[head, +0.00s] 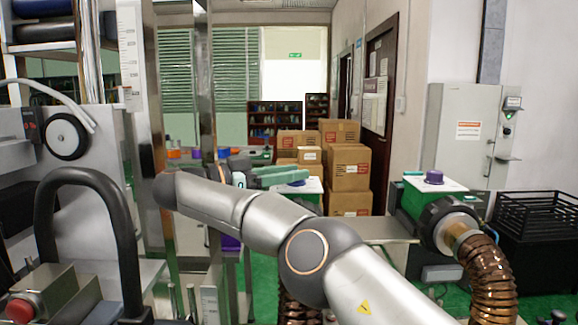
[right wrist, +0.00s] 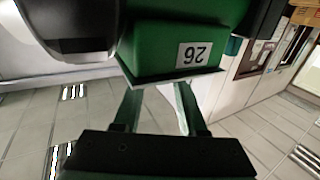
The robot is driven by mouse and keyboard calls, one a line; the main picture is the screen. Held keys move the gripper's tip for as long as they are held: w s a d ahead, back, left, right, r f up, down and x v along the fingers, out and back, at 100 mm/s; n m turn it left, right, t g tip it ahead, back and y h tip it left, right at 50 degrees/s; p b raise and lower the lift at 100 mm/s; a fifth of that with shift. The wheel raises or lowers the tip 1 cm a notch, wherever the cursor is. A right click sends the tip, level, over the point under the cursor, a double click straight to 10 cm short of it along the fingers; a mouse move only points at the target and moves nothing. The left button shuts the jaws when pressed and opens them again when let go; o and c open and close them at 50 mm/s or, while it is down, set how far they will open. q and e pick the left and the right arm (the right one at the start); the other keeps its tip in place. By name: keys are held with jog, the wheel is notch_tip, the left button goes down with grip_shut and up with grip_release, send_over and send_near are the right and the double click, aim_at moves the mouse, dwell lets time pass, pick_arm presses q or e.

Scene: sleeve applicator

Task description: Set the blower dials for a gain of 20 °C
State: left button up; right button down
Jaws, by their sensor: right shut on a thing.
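Two blowers show in the head view. The right blower (head: 412,203) has a green body, a white top with a purple dial (head: 434,177), and a ribbed brown hose. The middle blower's white top (head: 313,186) carries another purple dial (head: 297,183), partly covered by my right gripper (head: 290,175). My right gripper's green fingers are shut at that dial; the grip itself is hidden. In the right wrist view, the fingers (right wrist: 158,95) reach the edge of a green blower body (right wrist: 170,45) with an upside-down label (right wrist: 194,54), seemingly 26. My left gripper is not in view.
A machine with a black looped handle (head: 85,180) and a red button (head: 20,309) stands at the left. Cardboard boxes (head: 348,168) are stacked behind the middle blower. A black crate (head: 540,215) and a grey cabinet (head: 462,130) are at the right.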

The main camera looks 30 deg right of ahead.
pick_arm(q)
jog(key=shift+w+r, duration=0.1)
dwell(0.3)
pick_arm(e)
jog(key=shift+c, duration=2.3)
grip_release()
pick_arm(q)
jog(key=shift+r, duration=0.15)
